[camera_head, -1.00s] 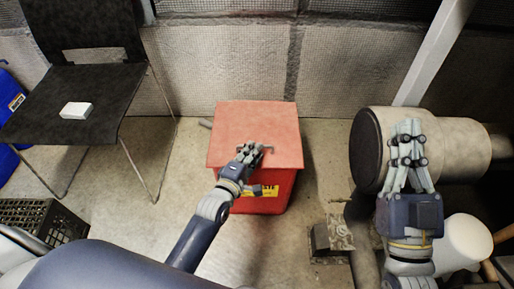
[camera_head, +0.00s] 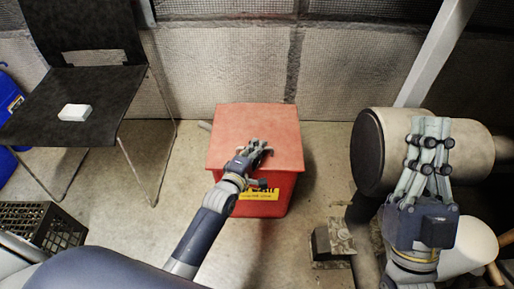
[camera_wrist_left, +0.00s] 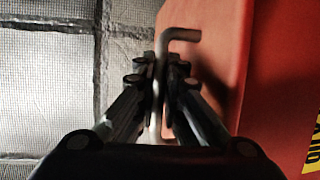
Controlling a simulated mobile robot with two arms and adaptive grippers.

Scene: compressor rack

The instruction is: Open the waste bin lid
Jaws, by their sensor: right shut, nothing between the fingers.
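The red waste bin (camera_head: 280,190) stands on the floor in the middle of the head view, with a yellow label on its front. Its flat red lid (camera_head: 256,125) lies closed on top. The lower part of the handle is partly hidden by the fingers. My right gripper (camera_head: 431,125) is shut and empty, in front of a large cylinder.
The large cylinder (camera_head: 375,150) with a dark end lies at the right. A black chair (camera_head: 85,100) holding a white box (camera_head: 75,112) stands at the left, above a black crate (camera_head: 45,225). A small metal block (camera_head: 332,240) is on the floor right of the bin.

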